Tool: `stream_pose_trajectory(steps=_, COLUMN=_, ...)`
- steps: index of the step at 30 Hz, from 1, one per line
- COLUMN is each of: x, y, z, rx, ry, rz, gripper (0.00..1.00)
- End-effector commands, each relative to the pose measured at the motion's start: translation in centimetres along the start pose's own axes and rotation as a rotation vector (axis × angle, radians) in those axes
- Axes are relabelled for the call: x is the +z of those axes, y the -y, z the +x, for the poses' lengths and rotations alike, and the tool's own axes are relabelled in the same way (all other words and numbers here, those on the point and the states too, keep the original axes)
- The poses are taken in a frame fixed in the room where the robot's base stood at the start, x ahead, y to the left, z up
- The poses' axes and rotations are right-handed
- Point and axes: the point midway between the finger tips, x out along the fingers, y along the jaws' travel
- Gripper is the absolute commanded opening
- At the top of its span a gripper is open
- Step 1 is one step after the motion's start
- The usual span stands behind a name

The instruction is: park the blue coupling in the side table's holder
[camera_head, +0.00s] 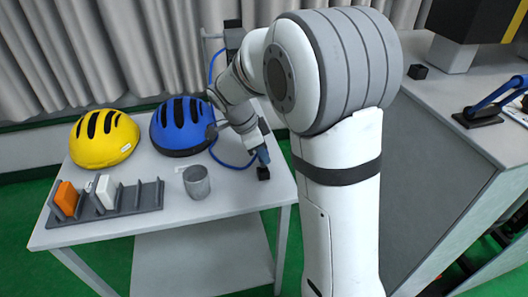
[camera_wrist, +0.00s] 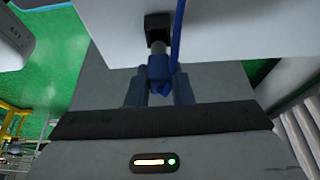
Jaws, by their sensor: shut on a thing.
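The blue coupling (camera_wrist: 158,72) is held between the two fingers of my gripper (camera_wrist: 159,88), with its grey metal tip pointing at a small black block, which looks like the holder (camera_wrist: 158,27). In the wrist view the tip meets the block's edge; I cannot tell whether it is seated in it. In the head view my gripper (camera_head: 261,156) is low over the right front part of the side table (camera_head: 225,204), directly above the black holder (camera_head: 263,173). A blue cable runs from the coupling. My fingers partly hide the coupling in the head view.
A grey cup (camera_head: 197,182) stands left of the holder. A blue helmet (camera_head: 183,126), a yellow helmet (camera_head: 104,138) and a grey rack (camera_head: 130,199) with orange and white pieces are farther left. A counter (camera_head: 460,105) stands at right.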

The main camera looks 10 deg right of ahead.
Motion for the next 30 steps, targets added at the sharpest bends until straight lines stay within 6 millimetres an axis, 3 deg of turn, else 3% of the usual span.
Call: stream_pose_trajectory(steps=30, x=1.0, y=0.0, z=2.5, rx=0.001, ry=0.000, rz=0.003, gripper=0.07)
